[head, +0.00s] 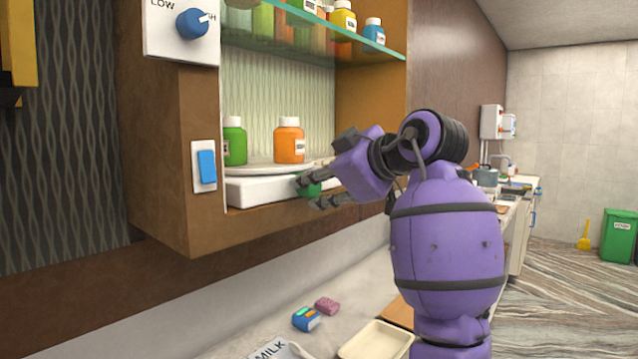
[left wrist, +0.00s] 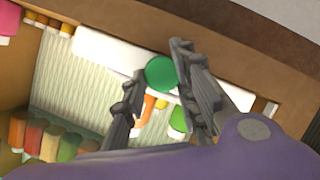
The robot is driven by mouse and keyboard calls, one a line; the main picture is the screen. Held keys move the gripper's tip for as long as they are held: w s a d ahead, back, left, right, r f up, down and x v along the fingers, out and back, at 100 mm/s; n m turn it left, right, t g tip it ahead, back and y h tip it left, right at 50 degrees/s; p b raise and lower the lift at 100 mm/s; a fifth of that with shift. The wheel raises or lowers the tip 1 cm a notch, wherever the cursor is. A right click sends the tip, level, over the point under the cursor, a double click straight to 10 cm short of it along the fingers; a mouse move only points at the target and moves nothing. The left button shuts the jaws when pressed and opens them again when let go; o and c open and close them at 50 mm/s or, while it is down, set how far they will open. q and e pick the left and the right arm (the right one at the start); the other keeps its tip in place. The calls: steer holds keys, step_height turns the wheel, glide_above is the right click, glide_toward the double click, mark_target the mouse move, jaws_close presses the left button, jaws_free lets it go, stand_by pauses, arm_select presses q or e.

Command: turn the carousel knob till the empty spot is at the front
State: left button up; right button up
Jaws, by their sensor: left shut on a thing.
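The carousel is a pale round plate (head: 262,169) on a white base (head: 250,191) in the open cabinet. A green-capped style knob, round and green (head: 309,188), sits at the base's front; it shows as a green disc in the left wrist view (left wrist: 161,73). A green jar (head: 234,145) and an orange jar (head: 289,144) stand on the plate, with bare plate visible between them. The arm hides the plate's right part. My left gripper (head: 308,193) is shut on the knob, its fingers on either side in the left wrist view (left wrist: 160,65). My right gripper is not in view.
A glass shelf (head: 310,37) with several jars is above the carousel. A blue switch (head: 207,167) and a blue dial (head: 192,23) are on the cabinet's side. Below, the counter holds a tray (head: 375,340), a pink sponge (head: 327,306) and a small blue box (head: 305,320).

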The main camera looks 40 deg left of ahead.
arm_select(q)
steer(key=shift+d+r+n+t, duration=0.1)
steer(key=shift+r+n+t, duration=0.3)
steer(key=shift+n+t, duration=0.35)
steer(key=o, duration=0.8)
steer(key=shift+o, duration=0.9)
steer(key=shift+w+f, duration=0.1)
steer(key=shift+w, duration=0.1)
steer(key=shift+s+f, duration=0.15)
steer(key=shift+d, duration=0.1)
steer(key=v, duration=1.2)
